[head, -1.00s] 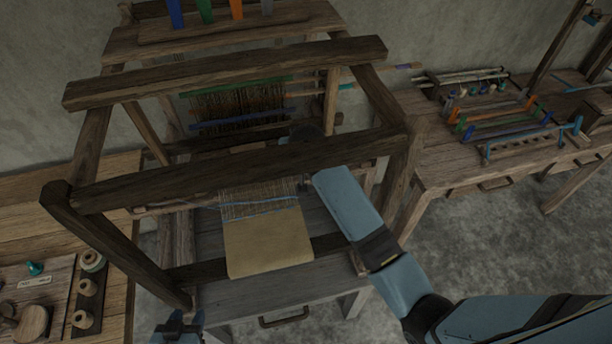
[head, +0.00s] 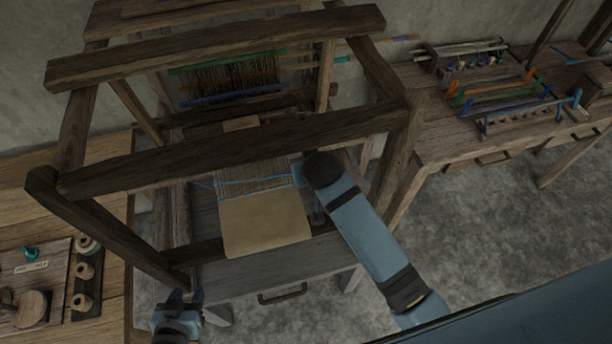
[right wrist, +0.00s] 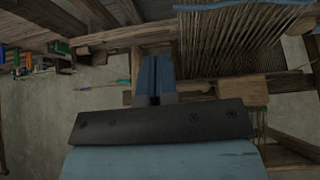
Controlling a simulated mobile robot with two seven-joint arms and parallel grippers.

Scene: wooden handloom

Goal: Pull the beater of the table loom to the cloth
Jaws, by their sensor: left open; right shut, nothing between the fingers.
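The table loom (head: 240,152) stands in the middle of the head view with tan cloth (head: 264,225) at its front. Bare warp threads (head: 262,172) run back from the cloth, with a blue thread across them. The beater is mostly hidden behind the front upper beam and my right arm. In the right wrist view a wooden bar (right wrist: 230,89) below the warp threads (right wrist: 235,40) looks like part of it. My right gripper (right wrist: 154,62) is shut and empty beside that bar; I cannot tell if they touch. My left gripper (head: 186,296) is open and empty, low in front of the loom.
The loom's thick front beam (head: 230,152) and posts enclose the right hand's space. A wooden table with spools (head: 82,272) is at left. A bench with coloured bars (head: 505,95) is at right. Grey floor (head: 470,230) is open at lower right.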

